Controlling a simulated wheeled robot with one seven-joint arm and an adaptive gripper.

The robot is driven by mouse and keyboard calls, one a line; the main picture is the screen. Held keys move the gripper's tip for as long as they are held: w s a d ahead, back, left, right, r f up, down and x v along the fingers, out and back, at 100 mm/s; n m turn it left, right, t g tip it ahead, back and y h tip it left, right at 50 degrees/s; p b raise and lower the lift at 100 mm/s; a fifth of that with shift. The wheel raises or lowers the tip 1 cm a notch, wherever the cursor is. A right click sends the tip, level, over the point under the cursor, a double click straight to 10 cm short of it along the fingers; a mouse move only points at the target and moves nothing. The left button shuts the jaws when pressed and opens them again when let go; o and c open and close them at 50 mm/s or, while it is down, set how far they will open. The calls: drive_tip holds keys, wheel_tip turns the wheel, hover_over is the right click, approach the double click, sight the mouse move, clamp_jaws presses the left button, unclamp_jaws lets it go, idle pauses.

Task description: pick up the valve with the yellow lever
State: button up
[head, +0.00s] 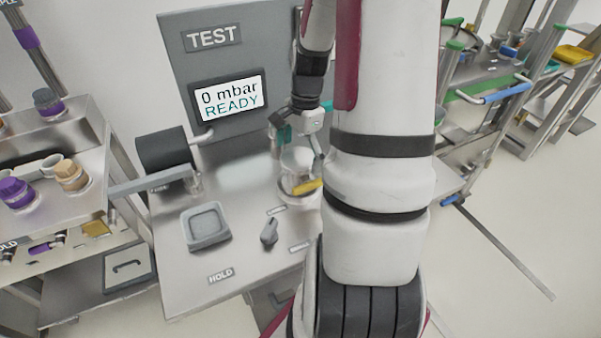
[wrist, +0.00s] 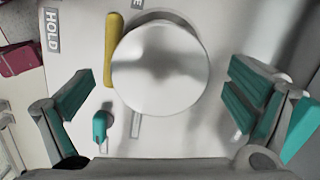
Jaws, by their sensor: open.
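The valve (head: 297,163) stands on the steel test bench, partly hidden by my arm in the head view. Its yellow lever (head: 307,188) sticks out low on its near side. In the wrist view the valve's round pale top (wrist: 160,68) faces the camera, with the yellow lever (wrist: 113,50) along its left side. My gripper (head: 298,130) is above the valve, partly hidden by my arm. In the wrist view my gripper (wrist: 162,85) is open, its teal-padded fingers wide apart to the left and right of the valve. No contact shows.
A grey panel with a "0 mbar READY" screen (head: 230,98) stands behind. A black cylinder (head: 163,150), a grey square tray (head: 206,226) and a dark knob (head: 268,232) are on the bench. A small teal piece (wrist: 101,124) is near the left finger. A shelf holds purple-capped parts (head: 16,191).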

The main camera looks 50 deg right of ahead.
drive_tip(key=shift+a+f, duration=0.1)
drive_tip(key=shift+f, duration=0.75)
drive_tip(key=shift+c, duration=0.5)
drive_tip(key=c, duration=1.9)
drive_tip(key=shift+w+r, duration=0.1)
drive_tip(key=shift+r, duration=0.05)
wheel_tip(320, 180, up, 2)
drive_tip(key=shift+r, duration=0.1)
drive_tip(key=shift+s+a+r, duration=0.1)
drive_tip(key=shift+s+r, duration=0.2)
drive_tip(key=shift+r, duration=0.35)
drive_tip(key=s+a+p, duration=0.2)
drive_tip(key=s, duration=0.2)
drive_tip(key=s+a+r+p, duration=0.1)
drive_tip(key=s+a+p, duration=0.1)
drive_tip(key=s, duration=0.3)
drive_tip(key=s+a+p, duration=0.2)
drive_tip(key=s, duration=0.3)
drive_tip(key=shift+a+r, duration=0.2)
drive_tip(key=shift+a, duration=0.15)
